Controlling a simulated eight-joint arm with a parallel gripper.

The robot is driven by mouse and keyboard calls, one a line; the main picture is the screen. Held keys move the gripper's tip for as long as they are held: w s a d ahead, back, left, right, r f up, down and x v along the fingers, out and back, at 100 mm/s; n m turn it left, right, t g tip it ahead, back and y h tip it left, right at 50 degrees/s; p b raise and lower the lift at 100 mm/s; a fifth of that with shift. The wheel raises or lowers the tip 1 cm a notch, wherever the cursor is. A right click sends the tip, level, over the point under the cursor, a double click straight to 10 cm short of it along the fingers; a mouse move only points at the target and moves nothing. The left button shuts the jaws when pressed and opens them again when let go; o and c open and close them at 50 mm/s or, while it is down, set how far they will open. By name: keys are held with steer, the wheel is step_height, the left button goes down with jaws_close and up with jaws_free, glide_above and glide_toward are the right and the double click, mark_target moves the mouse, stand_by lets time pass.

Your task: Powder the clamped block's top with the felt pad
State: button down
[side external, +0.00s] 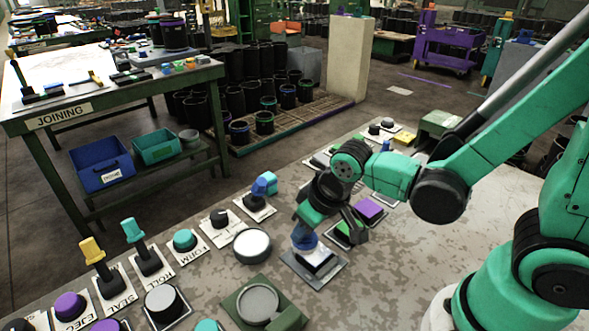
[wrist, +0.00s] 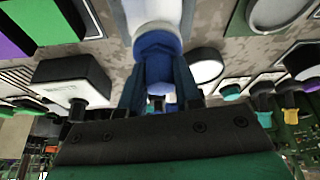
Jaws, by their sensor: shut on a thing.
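My gripper (side external: 306,222) is shut on a blue handle (side external: 304,239), which I take to be the felt pad's; it also shows between the fingers in the wrist view (wrist: 157,45). The handle is at the upper left edge of a white-topped block (side external: 318,260) with dark sides, seated on a grey plate (side external: 331,271). Whether the pad touches the block's top is unclear, as the pad's underside is hidden. In the wrist view a pale surface (wrist: 150,10) lies just beyond the handle. A round dish with a white face (side external: 252,244) stands left of the block.
A green fixture with a round grey top (side external: 258,303) stands in front of the block. Labelled levers and buttons, including a teal button (side external: 184,239), line the left of the bench. A purple block (side external: 369,208) and a green one lie behind my gripper. Bare bench (side external: 390,275) is at the right.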

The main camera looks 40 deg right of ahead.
steer(key=shift+w, duration=0.45)
steer(key=shift+r, duration=4.1)
steer(key=w+a+r+n+g+y, duration=0.1)
steer(key=w+a+r+n, duration=0.3)
steer(key=a, duration=0.3)
steer(key=w+a+r+n+y, duration=0.2)
steer(key=a+r+n, duration=0.25)
steer(key=a, duration=0.25)
steer(key=shift+m, duration=0.45)
step_height(320, 180, down, 19)
steer(key=shift+w+r, duration=0.1)
